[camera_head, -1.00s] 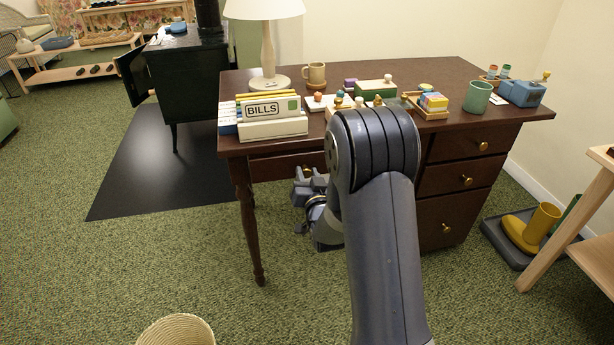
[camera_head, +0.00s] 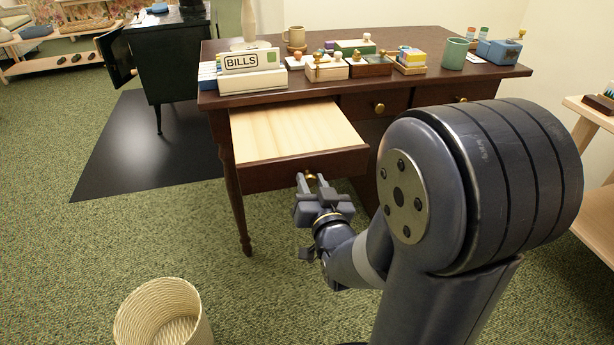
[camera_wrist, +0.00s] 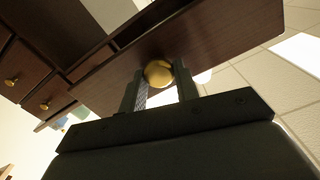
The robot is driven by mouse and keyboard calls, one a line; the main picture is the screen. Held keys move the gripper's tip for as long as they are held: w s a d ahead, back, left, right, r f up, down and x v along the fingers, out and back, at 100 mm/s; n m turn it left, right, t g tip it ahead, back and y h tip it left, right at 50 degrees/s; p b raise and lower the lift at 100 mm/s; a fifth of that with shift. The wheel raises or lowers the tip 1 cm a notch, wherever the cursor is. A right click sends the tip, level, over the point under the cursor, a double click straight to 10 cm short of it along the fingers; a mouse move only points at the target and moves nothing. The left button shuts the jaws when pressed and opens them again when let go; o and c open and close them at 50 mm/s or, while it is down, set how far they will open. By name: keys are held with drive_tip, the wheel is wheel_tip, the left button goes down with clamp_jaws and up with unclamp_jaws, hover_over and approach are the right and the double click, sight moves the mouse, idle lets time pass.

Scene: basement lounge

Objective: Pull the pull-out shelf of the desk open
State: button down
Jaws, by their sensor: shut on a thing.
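The dark wooden desk (camera_head: 400,62) stands ahead of me. Its pull-out shelf (camera_head: 295,130), with a pale wood top and a dark front, sticks well out from under the desktop at the left. The top of the shelf is bare. My gripper (camera_head: 309,180) is at the middle of the shelf's front, shut on its round brass knob (camera_wrist: 158,73). The knob is mostly hidden by my fingers in the head view.
A woven basket (camera_head: 163,318) stands on the green carpet at the lower left. A black stove (camera_head: 165,60) stands on a dark mat behind left. A BILLS file box (camera_head: 252,77) and small items crowd the desktop. Carpet left of the shelf is clear.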

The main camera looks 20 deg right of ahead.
drive_tip(key=shift+s, duration=0.55)
drive_tip(key=c, duration=1.1)
unclamp_jaws()
drive_tip(key=shift+o, duration=0.2)
drive_tip(key=shift+r, duration=0.1)
wheel_tip(320, 180, up, 10)
drive_tip(key=p, duration=0.5)
